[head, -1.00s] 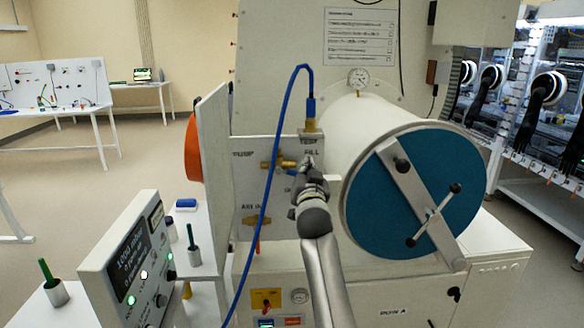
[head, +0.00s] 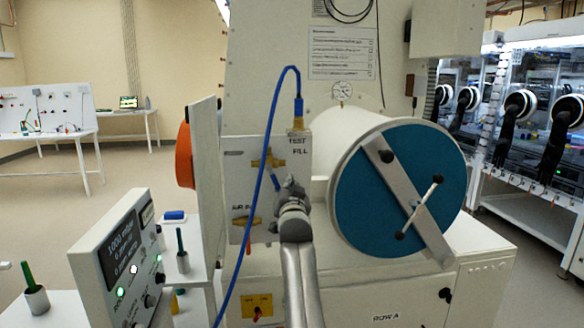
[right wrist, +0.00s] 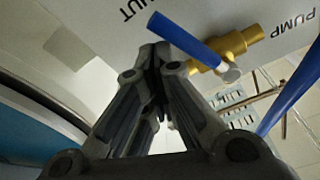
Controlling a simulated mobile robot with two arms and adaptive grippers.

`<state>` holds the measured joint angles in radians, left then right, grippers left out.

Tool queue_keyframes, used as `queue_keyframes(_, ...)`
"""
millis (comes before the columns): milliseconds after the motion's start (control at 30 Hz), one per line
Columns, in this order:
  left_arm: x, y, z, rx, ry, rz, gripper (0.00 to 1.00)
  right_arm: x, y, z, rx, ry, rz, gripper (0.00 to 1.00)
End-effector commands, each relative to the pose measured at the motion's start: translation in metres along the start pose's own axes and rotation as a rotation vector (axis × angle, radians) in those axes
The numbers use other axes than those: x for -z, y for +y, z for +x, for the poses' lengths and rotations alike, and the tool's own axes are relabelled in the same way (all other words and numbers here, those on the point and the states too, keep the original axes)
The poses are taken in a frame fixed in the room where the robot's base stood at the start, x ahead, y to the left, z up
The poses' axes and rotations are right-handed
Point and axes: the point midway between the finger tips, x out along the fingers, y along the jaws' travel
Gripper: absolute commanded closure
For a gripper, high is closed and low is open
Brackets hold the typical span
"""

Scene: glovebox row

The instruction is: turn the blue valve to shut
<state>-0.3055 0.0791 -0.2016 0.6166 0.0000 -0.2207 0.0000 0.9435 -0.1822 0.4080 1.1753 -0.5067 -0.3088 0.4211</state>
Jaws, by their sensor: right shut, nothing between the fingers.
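The blue valve has a brass body (head: 268,160) on the white panel (head: 238,185) left of the big blue round door. Its blue lever (head: 276,181) slants down toward my right gripper (head: 289,188). In the right wrist view the brass body (right wrist: 238,43) and blue lever (right wrist: 186,38) show closer, below printed lettering. My right gripper (right wrist: 158,58) is shut and empty, its fingertips close by the lever's free end. I cannot tell whether they touch. Part of the panel behind the gripper is hidden. My left gripper is not in view.
A blue hose (head: 265,180) loops in front of the panel, left of my right gripper. The round door (head: 385,200) with its bar and handle is close on the right. A second brass valve (head: 243,222) sits lower on the panel. A meter box (head: 125,255) stands front left.

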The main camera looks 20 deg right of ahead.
Motion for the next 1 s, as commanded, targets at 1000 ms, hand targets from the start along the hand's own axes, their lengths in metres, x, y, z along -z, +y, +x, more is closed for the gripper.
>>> queue_keyframes(1000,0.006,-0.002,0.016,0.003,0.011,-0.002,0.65,-0.02,-0.011,-0.003,0.0,0.0,0.0,1.0)
